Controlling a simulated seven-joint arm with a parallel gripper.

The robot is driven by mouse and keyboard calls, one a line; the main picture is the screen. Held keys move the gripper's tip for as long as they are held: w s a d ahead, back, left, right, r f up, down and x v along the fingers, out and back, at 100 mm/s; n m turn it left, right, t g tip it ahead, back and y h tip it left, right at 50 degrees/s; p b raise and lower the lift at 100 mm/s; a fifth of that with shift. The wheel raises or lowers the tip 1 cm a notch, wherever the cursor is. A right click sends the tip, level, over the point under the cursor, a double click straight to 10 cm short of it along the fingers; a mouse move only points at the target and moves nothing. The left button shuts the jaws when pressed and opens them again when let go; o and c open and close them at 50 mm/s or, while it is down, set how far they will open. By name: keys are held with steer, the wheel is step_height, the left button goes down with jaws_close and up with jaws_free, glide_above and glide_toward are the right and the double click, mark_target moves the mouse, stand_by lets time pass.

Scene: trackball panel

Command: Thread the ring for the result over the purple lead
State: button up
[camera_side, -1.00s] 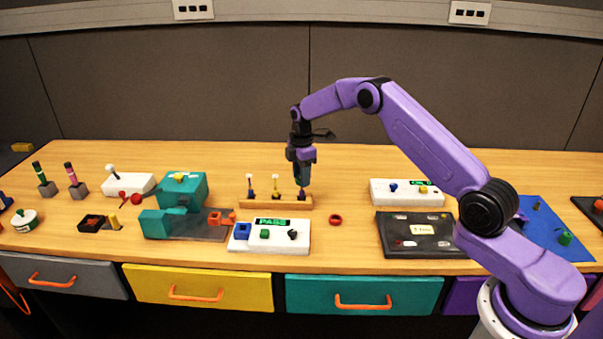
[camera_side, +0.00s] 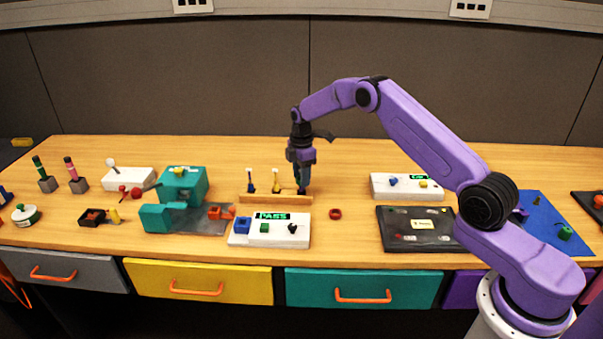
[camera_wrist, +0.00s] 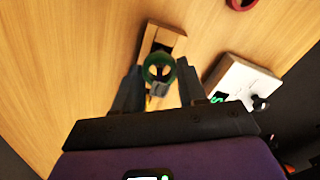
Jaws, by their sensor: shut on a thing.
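A green ring (camera_wrist: 158,68) is between my fingers in the wrist view. My gripper (camera_side: 302,184) is shut on it, pointing down at the right end of the wooden rack (camera_side: 262,198). The purple lead stands at that end, mostly hidden by my fingers in the side view. In the wrist view the ring overlaps the rack end (camera_wrist: 165,38); I cannot tell whether it is around the lead. The white panel (camera_side: 270,234) has a display reading PASS (camera_side: 271,216).
A red ring (camera_side: 335,213) lies on the table right of the rack. A teal machine (camera_side: 183,186) stands left of the rack. A black panel (camera_side: 415,241) and another white box (camera_side: 408,188) are to the right. The table behind the rack is clear.

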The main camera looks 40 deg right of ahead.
steer(key=shift+f, duration=1.2)
steer(key=o, duration=1.5)
steer(key=shift+r, duration=0.15)
steer(key=shift+r, duration=5.85)
